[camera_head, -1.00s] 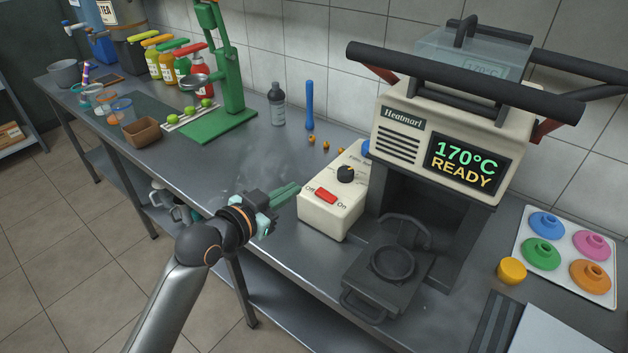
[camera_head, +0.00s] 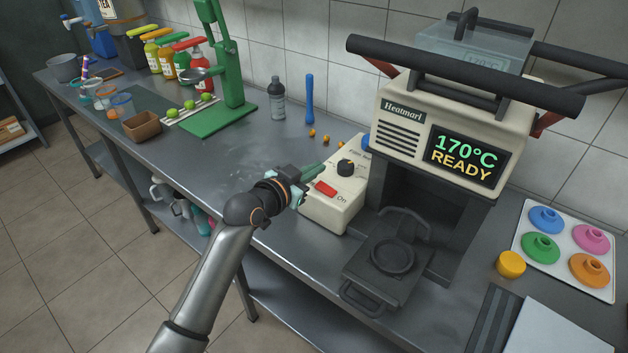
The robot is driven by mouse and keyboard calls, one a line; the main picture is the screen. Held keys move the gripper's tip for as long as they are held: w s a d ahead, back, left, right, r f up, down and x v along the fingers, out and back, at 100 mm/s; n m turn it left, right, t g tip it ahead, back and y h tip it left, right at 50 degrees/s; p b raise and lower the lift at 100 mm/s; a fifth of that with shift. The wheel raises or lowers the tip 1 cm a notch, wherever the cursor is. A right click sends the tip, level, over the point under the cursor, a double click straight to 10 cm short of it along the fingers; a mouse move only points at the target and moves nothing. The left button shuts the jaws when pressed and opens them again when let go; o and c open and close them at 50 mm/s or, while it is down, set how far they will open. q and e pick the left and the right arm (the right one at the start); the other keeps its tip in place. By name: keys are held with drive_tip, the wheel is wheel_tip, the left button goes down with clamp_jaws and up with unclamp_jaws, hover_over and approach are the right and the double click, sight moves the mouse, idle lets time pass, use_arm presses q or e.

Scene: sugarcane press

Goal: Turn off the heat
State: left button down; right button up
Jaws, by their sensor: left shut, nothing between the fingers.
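The Heatmarl heat press (camera_head: 400,135) stands on the steel counter, and its screen (camera_head: 465,158) reads 170°C READY. The cream control box (camera_head: 335,205) beside its left side has a black knob (camera_head: 346,167) and a red rocker switch (camera_head: 325,188) with "On" printed at its right end. The "Off" label is hidden behind my left gripper (camera_head: 313,172). That gripper is shut and empty, at the left edge of the box, with its green fingertips over the box's top just behind the switch. I cannot tell whether it touches. My right gripper is not in view.
A yellow cup (camera_head: 510,264) and a white tray (camera_head: 521,245) of coloured lids lie right of the press. A blue rod (camera_head: 309,100), a grey bottle (camera_head: 277,100) and a green juicer (camera_head: 232,75) stand behind. The counter's middle left is clear.

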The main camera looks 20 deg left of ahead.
sight(312, 191)
use_arm(q)
drive_tip(key=shift+w+a+f, duration=0.1)
drive_tip(key=shift+w+f, duration=0.1)
drive_tip(key=shift+f, duration=0.5)
drive_tip(key=shift+w+a+f, duration=0.1)
drive_tip(key=shift+w+f, duration=0.05)
drive_tip(key=shift+f, duration=0.55)
drive_tip(key=shift+w+f, duration=0.2)
drive_tip(key=shift+f, duration=0.5)
drive_tip(key=shift+a+f+n+h+b, duration=0.2)
drive_tip(key=shift+f+n+h+b, duration=0.1)
drive_tip(key=shift+f+n+b, duration=0.2)
drive_tip(key=shift+w+a+f+n, duration=0.1)
drive_tip(key=shift+f+n, duration=0.1)
drive_tip(key=shift+n, duration=0.1)
drive_tip(key=shift+r, duration=0.45)
wheel_tip(312, 191, up, 4)
drive_tip(key=p, duration=0.3)
drive_tip(key=shift+w+a+f+p, duration=0.15)
drive_tip(key=shift+f+p, duration=0.05)
drive_tip(key=shift+p, duration=0.15)
drive_tip(key=v, duration=1)
drive_tip(key=shift+a, duration=0.35)
drive_tip(key=shift+f, duration=0.1)
